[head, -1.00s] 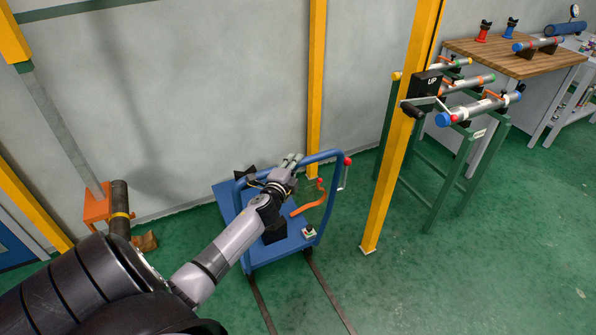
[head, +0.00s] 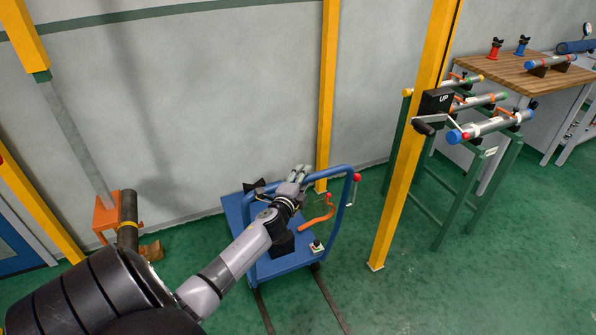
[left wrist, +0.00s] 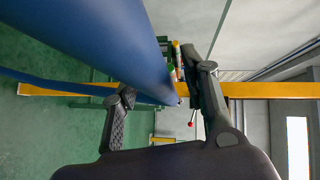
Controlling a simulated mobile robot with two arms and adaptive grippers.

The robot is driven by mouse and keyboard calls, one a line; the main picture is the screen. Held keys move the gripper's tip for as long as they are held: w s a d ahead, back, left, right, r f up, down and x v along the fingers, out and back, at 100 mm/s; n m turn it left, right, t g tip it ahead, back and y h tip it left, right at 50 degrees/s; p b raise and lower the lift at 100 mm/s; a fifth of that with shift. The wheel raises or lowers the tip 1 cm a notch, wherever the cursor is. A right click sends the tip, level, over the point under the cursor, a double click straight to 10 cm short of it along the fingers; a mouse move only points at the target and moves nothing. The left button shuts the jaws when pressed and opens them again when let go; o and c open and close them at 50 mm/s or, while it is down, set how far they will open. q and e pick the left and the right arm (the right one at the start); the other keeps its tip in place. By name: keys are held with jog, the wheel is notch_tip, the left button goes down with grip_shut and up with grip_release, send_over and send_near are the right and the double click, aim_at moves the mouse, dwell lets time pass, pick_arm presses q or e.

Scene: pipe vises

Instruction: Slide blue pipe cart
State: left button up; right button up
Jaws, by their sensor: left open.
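The blue pipe cart (head: 275,268) stands on the green floor at the middle of the head view, on dark floor rails. Its blue tube handle (head: 345,171) rises around the deck and carries a red knob. My left gripper (head: 301,172) is at the top of the handle, fingers pointing away. In the left wrist view the gripper (left wrist: 167,82) is open, and a thick blue tube (left wrist: 95,40) runs from the upper left toward the gap between the fingers. I cannot tell whether the fingers touch it. My right gripper is not in view.
A yellow post (head: 408,150) with a crank and black UP box stands right of the cart. Behind it is a green rack (head: 440,222) with pipes. A wooden bench (head: 520,80) is at the upper right. An orange bracket (head: 106,213) is at left.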

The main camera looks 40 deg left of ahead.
aim_at(268, 189)
pick_arm(q)
jog(key=v, duration=1.1)
jog(key=shift+s, duration=0.4)
jog(key=shift+d, duration=0.1)
